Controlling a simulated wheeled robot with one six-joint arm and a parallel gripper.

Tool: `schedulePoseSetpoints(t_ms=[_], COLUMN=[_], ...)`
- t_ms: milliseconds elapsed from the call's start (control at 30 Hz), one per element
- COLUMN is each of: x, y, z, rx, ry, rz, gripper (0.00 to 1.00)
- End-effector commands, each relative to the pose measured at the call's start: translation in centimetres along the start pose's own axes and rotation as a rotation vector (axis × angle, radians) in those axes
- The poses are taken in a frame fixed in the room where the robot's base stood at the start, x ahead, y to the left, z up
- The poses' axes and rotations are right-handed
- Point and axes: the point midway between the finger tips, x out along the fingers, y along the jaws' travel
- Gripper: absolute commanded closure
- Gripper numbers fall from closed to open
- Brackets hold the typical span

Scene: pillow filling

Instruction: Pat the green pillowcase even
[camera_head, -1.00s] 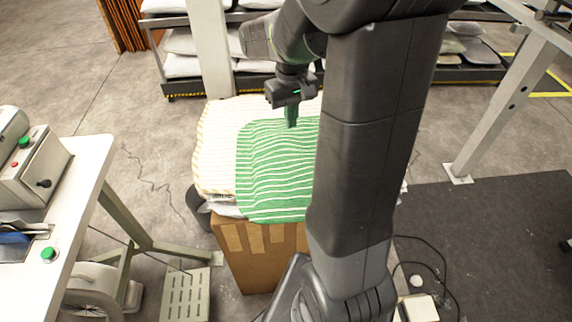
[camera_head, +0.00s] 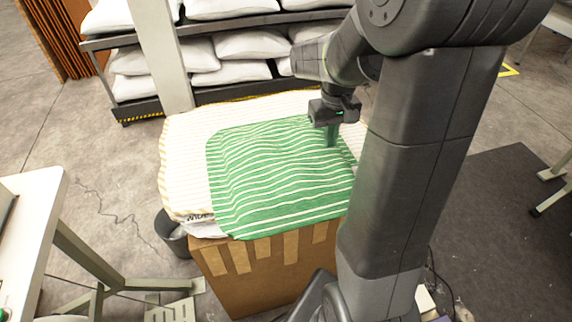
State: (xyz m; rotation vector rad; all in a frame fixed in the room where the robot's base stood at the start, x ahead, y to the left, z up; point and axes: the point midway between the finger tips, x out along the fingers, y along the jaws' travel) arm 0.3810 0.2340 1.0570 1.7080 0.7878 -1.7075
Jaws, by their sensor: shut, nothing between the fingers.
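The green pillowcase (camera_head: 270,175) with white stripes lies on top of a cream striped pillowcase (camera_head: 185,150) on a cardboard box (camera_head: 262,275). Its surface bulges a little, with wavy stripes, and its front edge hangs slightly over the box. My gripper (camera_head: 332,142) points down at the far right part of the green pillowcase. Its fingers are shut and empty, with the tips at or just above the cloth; I cannot tell if they touch. My arm hides the right edge of the pile.
A rack (camera_head: 130,107) with several white pillows stands behind the box. A white table (camera_head: 30,215) is at the left. A dark bin (camera_head: 172,238) stands beside the box. A dark mat (camera_head: 490,200) lies on the floor at the right.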

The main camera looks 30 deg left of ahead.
Motion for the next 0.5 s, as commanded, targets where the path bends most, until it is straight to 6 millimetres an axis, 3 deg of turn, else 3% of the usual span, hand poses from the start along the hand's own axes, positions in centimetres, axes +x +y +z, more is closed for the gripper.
schedulePoseSetpoints(t_ms=[300,500], x=[2.6,1.9], y=[0.0,0.0], z=[0.0,0.0], rx=[0.0,0.0], ry=[-0.002,-0.001], rz=[0.0,0.0], gripper=[1.0,1.0])
